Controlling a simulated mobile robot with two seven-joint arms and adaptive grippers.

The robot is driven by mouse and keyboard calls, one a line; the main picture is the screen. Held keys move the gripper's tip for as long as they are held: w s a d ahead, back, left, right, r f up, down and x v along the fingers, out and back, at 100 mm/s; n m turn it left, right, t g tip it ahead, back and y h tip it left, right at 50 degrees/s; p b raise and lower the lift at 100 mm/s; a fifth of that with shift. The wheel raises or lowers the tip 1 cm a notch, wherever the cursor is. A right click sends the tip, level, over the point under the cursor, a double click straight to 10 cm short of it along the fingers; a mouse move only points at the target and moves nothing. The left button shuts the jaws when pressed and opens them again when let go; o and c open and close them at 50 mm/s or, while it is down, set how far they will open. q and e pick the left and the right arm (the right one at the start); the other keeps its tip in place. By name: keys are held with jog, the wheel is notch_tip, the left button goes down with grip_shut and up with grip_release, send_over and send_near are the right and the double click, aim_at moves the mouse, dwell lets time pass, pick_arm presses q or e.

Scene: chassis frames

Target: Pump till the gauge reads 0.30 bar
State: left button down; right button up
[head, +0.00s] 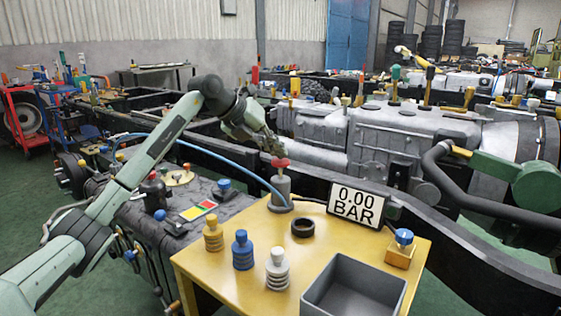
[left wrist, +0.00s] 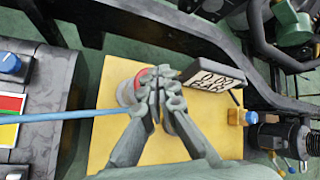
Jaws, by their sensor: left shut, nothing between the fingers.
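The pump, a grey cylinder (head: 281,188) with a red knob (head: 280,163) on top, stands upright at the back of the yellow table (head: 330,250). The gauge (head: 356,203) beside it on the right reads 0.00 BAR. My left gripper (head: 277,151) is shut and empty, directly above the red knob; I cannot tell if it touches. In the left wrist view the closed fingers (left wrist: 157,88) partly hide the red knob (left wrist: 141,76), and the gauge (left wrist: 213,80) lies to the right. My right gripper is not in view.
A blue hose (head: 215,150) arches left from the pump. Yellow, blue and white ribbed plugs, a dark ring (head: 303,227), a grey bin (head: 354,285) and a blue-knobbed yellow block (head: 401,250) are on the table. A dark chassis rail runs behind it.

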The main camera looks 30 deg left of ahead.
aim_at(278, 161)
pick_arm(q)
jog(key=shift+f+b, duration=0.7)
jog(key=shift+f, duration=0.6)
dwell(1.0)
jog(key=shift+r, duration=0.15)
notch_tip(278, 161, up, 3)
jog(key=p, duration=0.3)
jog(key=shift+f, duration=0.2)
jog(key=shift+r, duration=0.25)
jog(key=shift+r, duration=0.1)
notch_tip(278, 161, up, 5)
jog(key=p, duration=0.4)
jog(key=shift+p, duration=0.35)
dwell(0.5)
